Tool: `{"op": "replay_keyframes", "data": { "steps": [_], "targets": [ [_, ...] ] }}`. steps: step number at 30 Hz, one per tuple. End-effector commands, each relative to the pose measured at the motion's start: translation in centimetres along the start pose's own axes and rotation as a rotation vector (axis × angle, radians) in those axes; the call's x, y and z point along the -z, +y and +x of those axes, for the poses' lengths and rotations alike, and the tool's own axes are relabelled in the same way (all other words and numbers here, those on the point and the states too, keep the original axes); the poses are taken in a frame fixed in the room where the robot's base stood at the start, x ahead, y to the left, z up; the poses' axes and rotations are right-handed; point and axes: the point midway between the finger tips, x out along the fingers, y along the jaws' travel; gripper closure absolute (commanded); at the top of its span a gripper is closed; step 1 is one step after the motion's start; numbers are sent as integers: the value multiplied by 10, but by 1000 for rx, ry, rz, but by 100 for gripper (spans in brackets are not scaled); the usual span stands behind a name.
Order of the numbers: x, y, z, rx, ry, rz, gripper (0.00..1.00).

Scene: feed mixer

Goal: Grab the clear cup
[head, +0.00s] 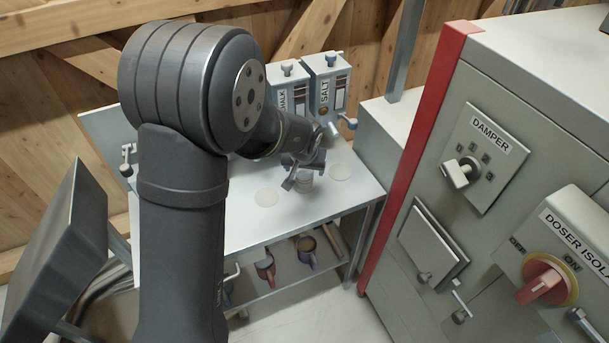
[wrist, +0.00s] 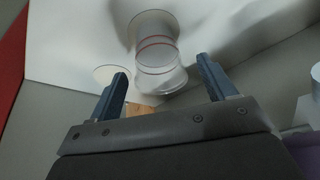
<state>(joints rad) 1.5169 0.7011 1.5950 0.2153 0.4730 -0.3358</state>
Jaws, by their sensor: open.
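The clear cup (wrist: 158,50) is a see-through cylinder with a reddish line around it, in the wrist view just ahead of and between my fingertips. In the head view the cup (head: 305,183) shows small on the white table, partly hidden by my gripper. My gripper (head: 304,171) is over the table at the cup. In the wrist view my gripper (wrist: 163,70) is open, with one finger on each side of the cup's near end. Gaps show on both sides, and I see no contact.
Pale round discs (head: 266,197) (head: 340,172) lie on the white table (head: 235,225) either side of the cup. Chalk (head: 288,88) and salt (head: 326,86) dispensers stand behind. Mugs (head: 306,250) sit on the lower shelf. A red-edged cabinet (head: 420,130) stands right.

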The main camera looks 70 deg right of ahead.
Motion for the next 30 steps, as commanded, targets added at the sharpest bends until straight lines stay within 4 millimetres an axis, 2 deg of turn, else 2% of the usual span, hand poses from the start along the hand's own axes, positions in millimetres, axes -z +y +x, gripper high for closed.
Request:
{"op": "replay_keyframes", "data": {
  "steps": [3, 6, 14, 21, 23, 30],
  "targets": [
    [0, 0, 15, 0, -1, 0, 24],
    [0, 0, 21, 0, 0, 0, 24],
    [0, 0, 22, 0, 1, 0, 24],
    [0, 0, 22, 0, 1, 0, 71],
    [0, 0, 22, 0, 1, 0, 77],
    [1, 0, 21, 0, 1, 0, 77]
  ]
}}
